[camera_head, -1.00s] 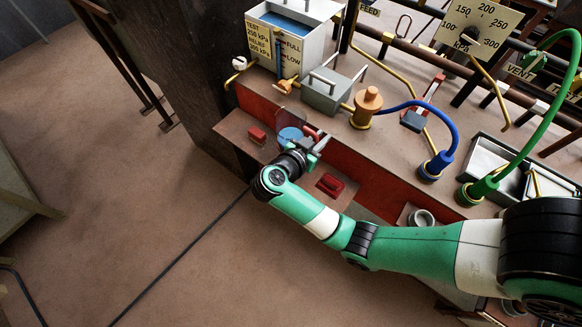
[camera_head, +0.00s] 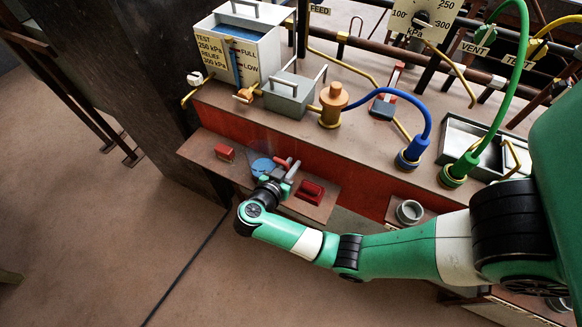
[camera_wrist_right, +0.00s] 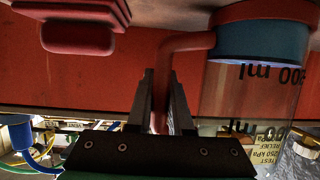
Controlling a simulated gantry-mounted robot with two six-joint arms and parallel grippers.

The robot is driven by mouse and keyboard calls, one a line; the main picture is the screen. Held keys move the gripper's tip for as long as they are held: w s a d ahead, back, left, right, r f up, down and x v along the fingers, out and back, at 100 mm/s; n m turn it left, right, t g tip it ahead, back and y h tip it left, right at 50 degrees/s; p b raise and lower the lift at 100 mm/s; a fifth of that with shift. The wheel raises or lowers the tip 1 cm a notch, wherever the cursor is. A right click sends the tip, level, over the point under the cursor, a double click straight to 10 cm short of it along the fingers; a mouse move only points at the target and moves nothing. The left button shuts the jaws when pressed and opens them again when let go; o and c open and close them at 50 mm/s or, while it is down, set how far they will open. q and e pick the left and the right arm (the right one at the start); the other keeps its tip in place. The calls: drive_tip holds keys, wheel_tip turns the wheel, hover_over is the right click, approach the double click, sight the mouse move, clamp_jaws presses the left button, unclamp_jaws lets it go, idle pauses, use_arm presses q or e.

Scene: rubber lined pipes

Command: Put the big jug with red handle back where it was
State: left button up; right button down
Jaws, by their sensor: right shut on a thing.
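The big clear jug with blue in its lower part (camera_head: 263,167) is at the small brown shelf (camera_head: 207,143), between two red blocks. Its red handle (camera_head: 283,163) is on its right side. My right gripper (camera_head: 288,177) is shut on that handle. In the upside-down right wrist view, the handle (camera_wrist_right: 180,44) runs down between the gripper's fingers (camera_wrist_right: 162,105), and the jug (camera_wrist_right: 238,85) with "ml" markings looks upright. Its red base is at or just above the shelf surface; I cannot tell whether it touches. My left gripper is out of view.
Red blocks stand left (camera_head: 225,152) and right (camera_head: 310,192) of the jug. The red bench wall (camera_head: 350,183) rises close behind. Above are a tank (camera_head: 240,50), an orange valve (camera_head: 332,103), and blue (camera_head: 410,105) and green (camera_head: 510,105) hoses. A grey cup (camera_head: 409,211) stands farther right.

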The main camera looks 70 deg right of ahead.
drive_tip(key=c, duration=0.8)
unclamp_jaws()
drive_tip(key=shift+w+a+r, duration=0.1)
drive_tip(key=shift+r, duration=0.15)
drive_tip(key=p+v, duration=0.6)
drive_tip(key=v, duration=0.5)
drive_tip(key=shift+a, duration=0.4)
